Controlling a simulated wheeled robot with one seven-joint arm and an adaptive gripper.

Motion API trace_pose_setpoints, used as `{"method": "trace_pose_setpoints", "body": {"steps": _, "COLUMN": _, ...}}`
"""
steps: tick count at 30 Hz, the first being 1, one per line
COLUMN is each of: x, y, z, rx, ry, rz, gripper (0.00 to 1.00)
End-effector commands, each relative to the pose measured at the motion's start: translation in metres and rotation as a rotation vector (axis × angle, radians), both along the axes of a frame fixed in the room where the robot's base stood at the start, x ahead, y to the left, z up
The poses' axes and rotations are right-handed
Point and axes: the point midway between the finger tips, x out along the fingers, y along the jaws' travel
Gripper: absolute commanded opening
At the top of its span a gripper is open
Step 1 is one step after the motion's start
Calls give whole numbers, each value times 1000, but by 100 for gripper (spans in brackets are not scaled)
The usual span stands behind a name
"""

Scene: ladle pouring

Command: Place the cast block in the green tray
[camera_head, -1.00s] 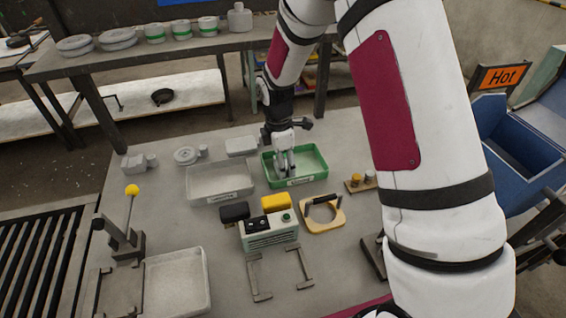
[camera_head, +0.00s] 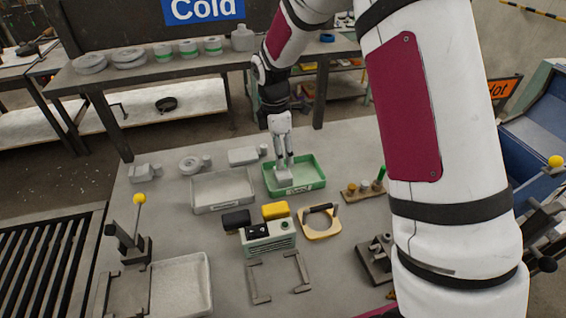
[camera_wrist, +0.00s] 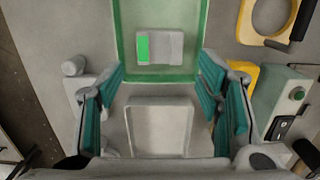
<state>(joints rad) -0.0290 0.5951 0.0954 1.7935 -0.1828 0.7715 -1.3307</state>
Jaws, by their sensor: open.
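The green tray (camera_head: 310,187) stands at the back middle of the table. The grey cast block (camera_head: 284,176) is inside its left part in the head view. In the wrist view, the block (camera_wrist: 165,47) lies flat on the tray floor near the closest wall and shows a bright green patch at one end. My gripper (camera_head: 286,163) points down just above the block. In the wrist view, my gripper (camera_wrist: 163,70) has its teal-padded fingers spread wide, with no block clasped between them.
A grey tray (camera_head: 193,211) stands left of the green tray. A grey block (camera_head: 242,156) lies behind it. A machine with green button (camera_head: 268,238) and a yellow ring with black handle (camera_head: 320,226) are in front. A peg stand (camera_head: 352,196) is to the right.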

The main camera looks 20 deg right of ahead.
Motion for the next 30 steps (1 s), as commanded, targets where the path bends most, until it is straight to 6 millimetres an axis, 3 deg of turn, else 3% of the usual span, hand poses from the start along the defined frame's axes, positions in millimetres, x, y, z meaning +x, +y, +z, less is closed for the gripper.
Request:
{"method": "trace_pose_setpoints", "body": {"steps": 4, "x": 0, "y": 1, "z": 22, "rx": 0, "ry": -3, "rz": -1, "gripper": 60}}
{"method": "trace_pose_setpoints", "body": {"steps": 14, "x": -1, "y": 2, "z": 37, "rx": 0, "ry": -5, "rz": -11, "gripper": 60}}
{"method": "trace_pose_setpoints", "body": {"steps": 17, "x": -6, "y": 0, "z": 51, "rx": 0, "ry": -23, "rz": -52, "gripper": 60}}
{"method": "trace_pose_setpoints", "body": {"steps": 23, "x": -43, "y": -10, "z": 118, "rx": 11, "ry": -112, "rz": -281, "gripper": 60}}
{"method": "trace_pose_setpoints", "body": {"steps": 30, "x": -112, "y": -23, "z": 189, "rx": 65, "ry": -230, "rz": -633, "gripper": 60}}
